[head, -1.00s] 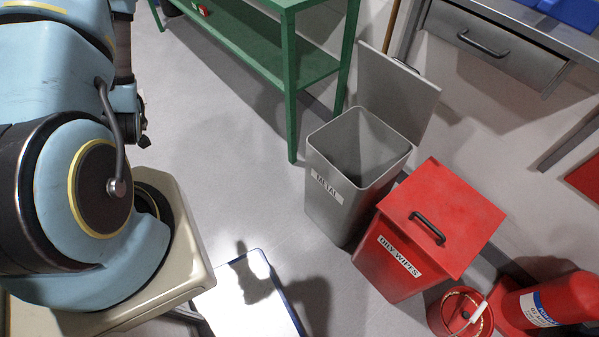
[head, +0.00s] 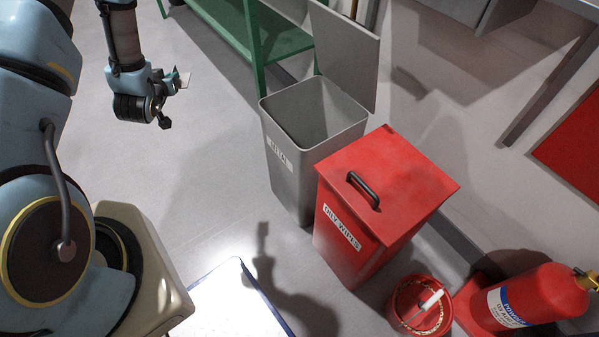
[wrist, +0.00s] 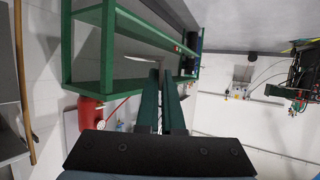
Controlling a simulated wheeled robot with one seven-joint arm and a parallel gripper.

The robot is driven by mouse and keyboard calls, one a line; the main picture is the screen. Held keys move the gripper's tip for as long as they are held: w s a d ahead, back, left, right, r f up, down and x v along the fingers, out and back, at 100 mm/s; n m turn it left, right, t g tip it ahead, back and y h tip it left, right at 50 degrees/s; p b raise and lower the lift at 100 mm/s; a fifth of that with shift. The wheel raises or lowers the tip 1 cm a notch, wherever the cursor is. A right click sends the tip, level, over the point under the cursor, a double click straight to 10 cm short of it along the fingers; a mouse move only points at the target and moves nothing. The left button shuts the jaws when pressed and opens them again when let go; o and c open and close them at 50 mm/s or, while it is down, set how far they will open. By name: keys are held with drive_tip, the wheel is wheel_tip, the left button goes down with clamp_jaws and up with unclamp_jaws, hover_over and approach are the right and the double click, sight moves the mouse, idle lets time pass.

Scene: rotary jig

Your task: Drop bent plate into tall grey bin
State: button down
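The tall grey bin (head: 283,181) stands on the floor in the middle of the head view, labelled METAL. Its lid (head: 344,55) is up and its mouth is open; the inside that shows looks empty. My gripper (head: 177,77) is left of the bin, apart from it. A small pale bent plate (head: 185,80) sticks out from the fingertips. In the wrist view, the green fingers of my gripper (wrist: 161,72) are close together, with the thin plate (wrist: 148,59) seen nearly edge-on at their tips. The bin cannot be made out in the wrist view.
A red lidded OILY WIPES bin (head: 385,180) stands close to the grey bin's right. A red bucket (head: 420,306) and fire extinguisher (head: 530,300) stand at lower right. A green shelf rack (head: 255,45) is behind. Floor between gripper and grey bin is clear.

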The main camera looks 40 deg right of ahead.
drive_tip(key=s+d+f+m+g+h+b, duration=0.2)
drive_tip(key=s+d+m+b, duration=0.15)
drive_tip(key=d, duration=0.55)
drive_tip(key=s+d+f+m+g+h+b, duration=0.25)
drive_tip(key=d+b, duration=0.25)
drive_tip(key=d, duration=0.5)
drive_tip(key=s+d+m+g+h+b, duration=0.2)
drive_tip(key=s+d+m+g+b, duration=0.5)
drive_tip(key=s+d+b, duration=0.65)
wheel_tip(320, 180, down, 6)
drive_tip(key=w+d+n+b, duration=0.1)
drive_tip(key=d+b, duration=0.1)
drive_tip(key=shift+w+d+r, duration=0.15)
drive_tip(key=shift+d+r, duration=0.05)
drive_tip(key=shift+g, duration=0.25)
drive_tip(key=c, duration=1)
unclamp_jaws()
drive_tip(key=shift+a+r, duration=0.1)
drive_tip(key=p+v, duration=0.1)
drive_tip(key=v, duration=0.9)
drive_tip(key=shift+a+r+p, duration=0.2)
drive_tip(key=shift+a+p, duration=0.05)
drive_tip(key=shift+p, duration=0.15)
